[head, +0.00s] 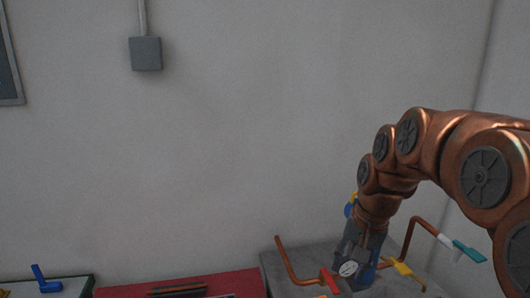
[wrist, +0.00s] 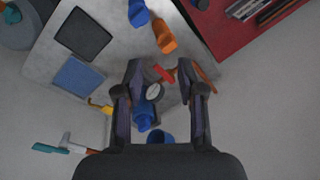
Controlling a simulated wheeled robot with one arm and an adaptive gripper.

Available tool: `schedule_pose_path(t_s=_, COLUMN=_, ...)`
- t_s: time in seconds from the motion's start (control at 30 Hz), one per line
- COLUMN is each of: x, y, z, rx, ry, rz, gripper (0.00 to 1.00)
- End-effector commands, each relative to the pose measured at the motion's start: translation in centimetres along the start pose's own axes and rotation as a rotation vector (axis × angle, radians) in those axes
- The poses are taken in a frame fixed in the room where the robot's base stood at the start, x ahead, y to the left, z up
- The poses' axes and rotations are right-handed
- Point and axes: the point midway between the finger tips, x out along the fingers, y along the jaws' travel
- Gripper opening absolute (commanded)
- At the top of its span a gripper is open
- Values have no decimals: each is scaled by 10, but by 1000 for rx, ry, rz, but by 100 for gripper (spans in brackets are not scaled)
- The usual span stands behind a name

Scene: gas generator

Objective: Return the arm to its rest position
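My arm comes in from the right in the head view and bends down over a grey metal unit (head: 272,270). My gripper (wrist: 160,68) points down at it, with its two dark fingers spread apart. In the wrist view a white-faced gauge (wrist: 153,91) and a blue fitting (wrist: 146,115) show between the fingers. I see no contact and nothing clearly held. The gauge also shows beside the gripper in the head view (head: 348,268).
Copper pipes (head: 287,262) rise from the unit, with red (head: 328,280), yellow (head: 404,270) and teal (head: 468,251) handles close to my gripper. A red surface (head: 240,284) holds tools. A blue lever (head: 45,282) stands at far left. The space above, before the wall, is clear.

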Motion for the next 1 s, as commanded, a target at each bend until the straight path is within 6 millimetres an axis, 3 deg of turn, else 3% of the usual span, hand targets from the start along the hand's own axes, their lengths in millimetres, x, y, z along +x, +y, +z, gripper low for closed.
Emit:
schedule_pose_path(t_s=0.1, x=9, y=13, z=34, rx=-62, ry=-24, rz=31, gripper=39)
schedule_pose_path(t_s=0.7, x=63, y=100, z=193, rx=-343, ry=-164, rz=165, gripper=39)
schedule_pose_path(t_s=1.0, x=80, y=128, z=233, rx=-412, ry=-207, rz=193, gripper=39)
